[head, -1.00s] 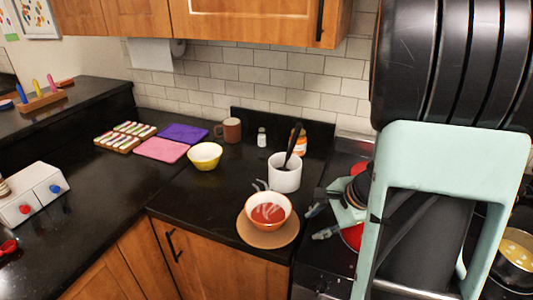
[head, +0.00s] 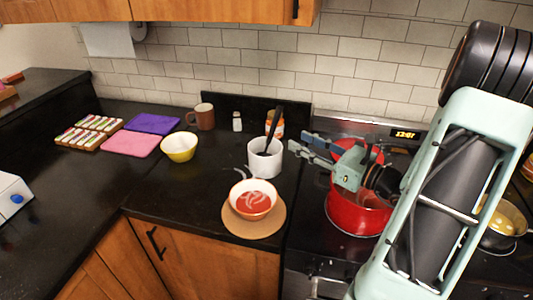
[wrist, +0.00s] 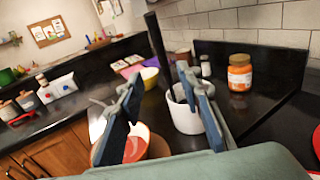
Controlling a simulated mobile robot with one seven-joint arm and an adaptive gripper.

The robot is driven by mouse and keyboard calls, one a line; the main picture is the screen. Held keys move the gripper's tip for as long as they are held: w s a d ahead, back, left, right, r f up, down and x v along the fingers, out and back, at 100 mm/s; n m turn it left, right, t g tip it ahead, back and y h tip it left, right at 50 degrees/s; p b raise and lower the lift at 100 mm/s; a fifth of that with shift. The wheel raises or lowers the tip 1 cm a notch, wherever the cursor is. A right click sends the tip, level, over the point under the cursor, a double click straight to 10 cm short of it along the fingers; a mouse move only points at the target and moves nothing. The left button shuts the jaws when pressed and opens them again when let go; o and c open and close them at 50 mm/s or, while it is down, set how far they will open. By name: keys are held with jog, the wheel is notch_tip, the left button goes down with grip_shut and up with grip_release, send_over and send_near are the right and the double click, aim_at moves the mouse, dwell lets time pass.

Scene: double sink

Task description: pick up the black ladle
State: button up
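The black ladle (head: 273,125) stands tilted in a white crock (head: 265,162), its handle sticking up and its lower end hidden inside. My gripper (head: 292,148) is open and empty, just right of the crock's upper part, with its fingers pointing left. In the wrist view, the ladle's handle (wrist: 157,43) rises in line with the gap between the two fingertips of my gripper (wrist: 160,76). The white crock (wrist: 185,115) shows partly behind the right finger. I see no contact between the fingers and the ladle.
A bowl of red soup (head: 252,200) sits on a round brown mat (head: 235,230) in front. A red pot (head: 355,215) is on the stove below my gripper. A yellow bowl (head: 179,147) stands to the left.

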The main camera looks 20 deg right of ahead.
aim_at(276, 126)
jog(key=p+x, duration=0.1)
jog(key=x, duration=0.4)
jog(key=shift+w+a+r, duration=0.15)
jog(key=shift+w, duration=0.15)
jog(key=x, duration=0.1)
jog(key=p+x, duration=0.1)
jog(key=x, duration=0.2)
jog(key=shift+w+r, duration=0.15)
jog(key=shift+r, duration=0.1)
jog(key=shift+w+a+f, duration=0.1)
jog(key=shift+w, duration=0.35)
jog(key=shift+s, duration=0.1)
jog(key=shift+c, duration=0.6)
grip_shut()
